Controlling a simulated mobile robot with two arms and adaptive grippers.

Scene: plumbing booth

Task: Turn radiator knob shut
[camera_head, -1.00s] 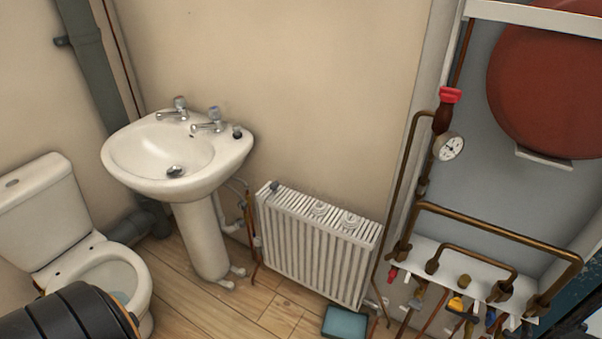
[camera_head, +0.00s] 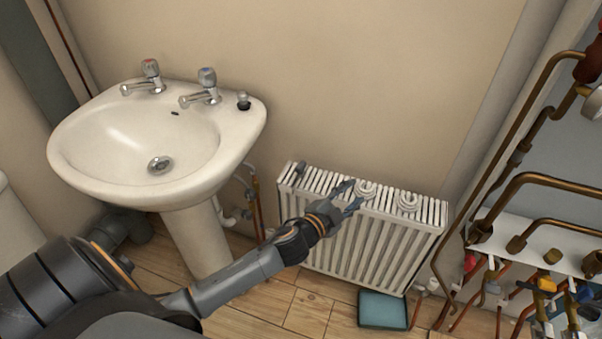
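The white ribbed radiator (camera_head: 370,240) stands against the wall right of the sink. A small dark grey knob-like piece (camera_head: 300,168) sits at its top left corner. Two white ringed round pieces, one nearer the middle (camera_head: 366,190) and one further right (camera_head: 408,202), show on its top. I cannot tell which of these is the radiator knob. My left gripper (camera_head: 350,196) reaches in from the left, in front of the radiator's top edge, near the left white round piece. Its bluish fingertips are apart with nothing between them; I cannot tell whether they touch the radiator. My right gripper is not in view.
A white pedestal sink (camera_head: 100,150) with two taps stands left of the radiator, close to my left arm. A teal tray (camera_head: 383,310) lies on the wooden floor below the radiator. Copper pipes (camera_head: 525,180) and coloured valves stand at the right.

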